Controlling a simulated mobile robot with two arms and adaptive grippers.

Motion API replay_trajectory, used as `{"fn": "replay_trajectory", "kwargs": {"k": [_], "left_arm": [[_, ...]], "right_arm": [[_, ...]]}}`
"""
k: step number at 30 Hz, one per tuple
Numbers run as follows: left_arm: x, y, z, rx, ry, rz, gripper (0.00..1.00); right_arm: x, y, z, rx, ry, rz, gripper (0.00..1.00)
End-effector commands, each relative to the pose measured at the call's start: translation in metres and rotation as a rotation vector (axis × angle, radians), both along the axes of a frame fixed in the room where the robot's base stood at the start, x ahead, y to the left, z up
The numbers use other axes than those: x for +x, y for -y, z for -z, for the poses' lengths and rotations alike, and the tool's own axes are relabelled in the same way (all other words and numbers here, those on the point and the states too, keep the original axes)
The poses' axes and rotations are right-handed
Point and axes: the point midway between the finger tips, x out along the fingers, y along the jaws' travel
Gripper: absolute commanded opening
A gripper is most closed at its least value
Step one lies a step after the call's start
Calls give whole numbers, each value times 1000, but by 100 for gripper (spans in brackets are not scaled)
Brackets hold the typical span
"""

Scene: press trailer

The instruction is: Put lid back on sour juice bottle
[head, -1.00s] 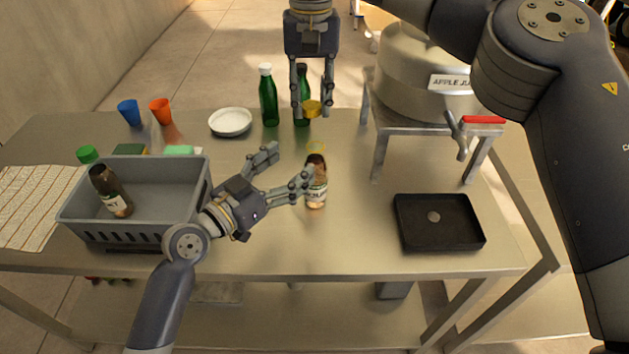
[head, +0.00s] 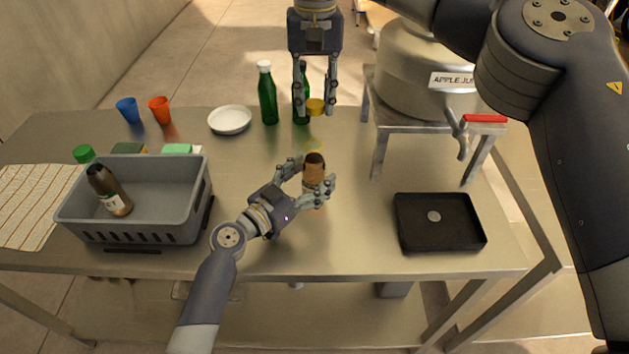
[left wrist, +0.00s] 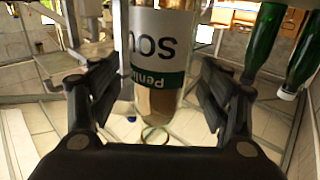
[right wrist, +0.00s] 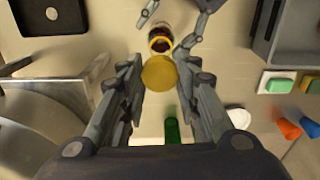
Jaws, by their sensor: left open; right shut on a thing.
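The sour juice bottle (head: 314,170) stands upright and uncapped on the table, with brown content and a yellow-ringed mouth (right wrist: 160,43). My left gripper (head: 312,184) is open with its fingers on either side of the bottle. In the left wrist view the bottle's label (left wrist: 160,45) shows upside down between the fingers, with gaps at both sides. My right gripper (head: 315,106) points down and is shut on the yellow lid (head: 315,107). The lid is held above and apart from the bottle's mouth; it also shows in the right wrist view (right wrist: 159,73).
A grey crate (head: 135,225) with a dark bottle (head: 110,190) stands at left. Green bottles (head: 268,95) and a white plate (head: 230,120) are behind. A black tray (head: 440,235) and the apple juice press (head: 415,75) on its stand are at right.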

Motion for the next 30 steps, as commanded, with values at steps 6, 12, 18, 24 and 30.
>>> {"fn": "replay_trajectory", "kwargs": {"k": [6, 12, 18, 24, 30], "left_arm": [[9, 8, 0, 0, 0, 0, 71], [9, 8, 0, 1, 1, 0, 71], [9, 8, 0, 1, 0, 0, 39], [9, 8, 0, 1, -1, 0, 3], [9, 8, 0, 1, -1, 0, 3]], "right_arm": [[0, 0, 0, 0, 0, -1, 22], [0, 0, 0, 0, 0, 0, 22], [0, 0, 0, 0, 0, 0, 22], [0, 0, 0, 0, 0, 0, 22], [-1, 0, 23, 1, -5, -2, 22]]}}
